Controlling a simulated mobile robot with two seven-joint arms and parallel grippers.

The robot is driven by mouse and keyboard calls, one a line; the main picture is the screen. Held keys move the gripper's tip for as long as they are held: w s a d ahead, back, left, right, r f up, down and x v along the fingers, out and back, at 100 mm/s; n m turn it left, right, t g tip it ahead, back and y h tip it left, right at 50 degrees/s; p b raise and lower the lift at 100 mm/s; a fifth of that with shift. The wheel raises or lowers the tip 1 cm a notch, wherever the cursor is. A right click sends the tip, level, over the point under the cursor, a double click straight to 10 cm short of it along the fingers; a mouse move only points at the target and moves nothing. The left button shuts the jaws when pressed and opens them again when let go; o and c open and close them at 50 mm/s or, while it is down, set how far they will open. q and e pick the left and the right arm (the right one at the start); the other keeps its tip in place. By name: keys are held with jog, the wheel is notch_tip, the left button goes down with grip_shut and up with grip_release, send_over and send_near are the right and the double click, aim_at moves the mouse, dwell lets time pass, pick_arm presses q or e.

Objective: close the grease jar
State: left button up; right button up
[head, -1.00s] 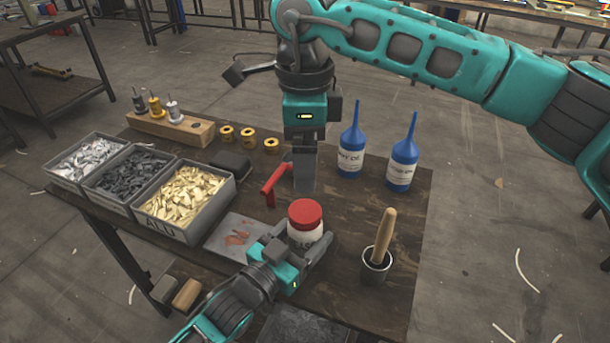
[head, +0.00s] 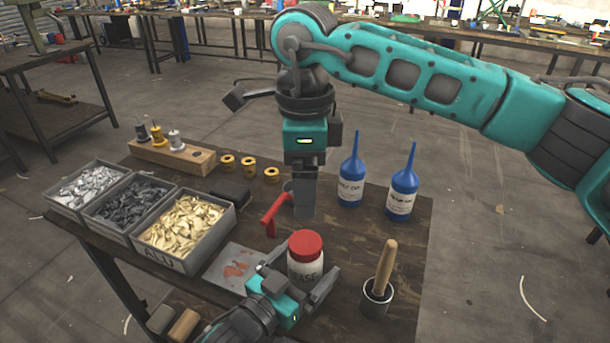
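The grease jar (head: 305,268) is white with dark lettering and stands upright on the workbench. Its red lid (head: 305,243) sits on top of the jar; I cannot tell how tightly it is screwed. My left gripper (head: 302,275) is low at the jar, its fingers spread on either side with a gap visible on the right. My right gripper (head: 305,205) points down behind the jar, clear of the lid. I see its fingers edge-on, so their opening is hidden, and nothing shows held in it.
A red handle (head: 275,214) stands beside my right gripper. Two blue bottles (head: 350,185) stand behind right, and a cup with a wooden-handled tool (head: 378,293) stands right of the jar. Grey bins (head: 170,262) of parts are at left. A stained plate (head: 233,268) lies left of the jar.

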pick_arm(q)
jog(key=v, duration=1.3)
jog(key=shift+p, duration=0.3)
jog(key=shift+w, duration=0.1)
